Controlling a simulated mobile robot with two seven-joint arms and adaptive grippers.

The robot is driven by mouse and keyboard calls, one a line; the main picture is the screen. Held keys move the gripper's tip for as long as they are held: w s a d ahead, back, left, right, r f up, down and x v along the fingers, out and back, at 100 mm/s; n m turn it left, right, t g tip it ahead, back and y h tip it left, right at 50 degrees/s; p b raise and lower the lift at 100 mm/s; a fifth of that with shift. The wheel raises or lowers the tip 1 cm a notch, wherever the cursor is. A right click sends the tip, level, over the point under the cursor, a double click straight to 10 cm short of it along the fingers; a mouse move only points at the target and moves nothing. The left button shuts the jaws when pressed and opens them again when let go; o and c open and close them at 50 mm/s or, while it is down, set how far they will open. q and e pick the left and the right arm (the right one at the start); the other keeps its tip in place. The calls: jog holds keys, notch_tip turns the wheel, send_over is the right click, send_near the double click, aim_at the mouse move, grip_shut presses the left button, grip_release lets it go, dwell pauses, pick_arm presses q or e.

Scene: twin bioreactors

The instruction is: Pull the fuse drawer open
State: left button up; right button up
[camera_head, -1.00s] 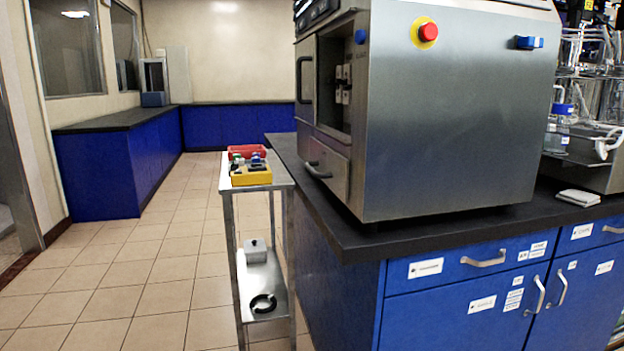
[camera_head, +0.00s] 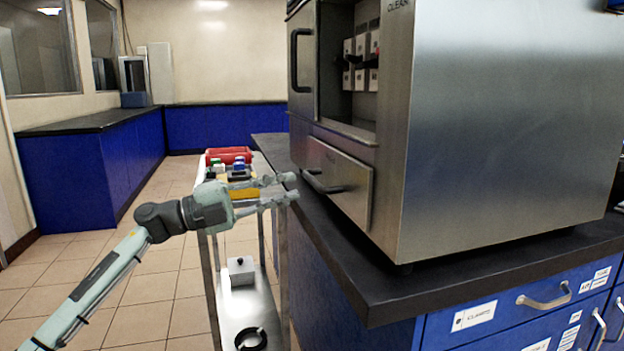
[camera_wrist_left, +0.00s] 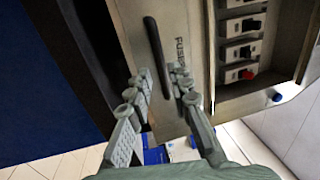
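The fuse drawer (camera_head: 352,201) is a steel front low on the steel cabinet, with a dark bar handle (camera_head: 325,186); it looks shut. In the left wrist view the drawer front (camera_wrist_left: 188,20) shows part of a "FUSE" label, and the dark handle (camera_wrist_left: 157,55) runs down towards the fingers. My left gripper (camera_head: 291,187) is open and empty, just left of the handle in the head view. In the wrist view its fingertips (camera_wrist_left: 162,82) stand either side of the handle's lower end. I cannot tell whether they touch it. My right gripper is not in view.
An open bay with switch modules (camera_head: 362,62) is above the drawer. The cabinet stands on a dark counter (camera_head: 420,285). A steel trolley (camera_head: 262,165) beside it carries a red bin (camera_head: 228,155) and a yellow tray (camera_head: 243,193). The tiled floor at left is clear.

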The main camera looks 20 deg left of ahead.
aim_at(309, 181)
pick_arm(q)
jog(key=x, duration=0.6)
jog(key=shift+s+r+p, duration=0.1)
jog(key=shift+p, duration=0.25)
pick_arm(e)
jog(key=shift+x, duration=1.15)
pick_arm(q)
jog(key=shift+c, duration=0.3)
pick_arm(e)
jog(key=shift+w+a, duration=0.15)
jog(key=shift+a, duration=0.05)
pick_arm(q)
grip_shut()
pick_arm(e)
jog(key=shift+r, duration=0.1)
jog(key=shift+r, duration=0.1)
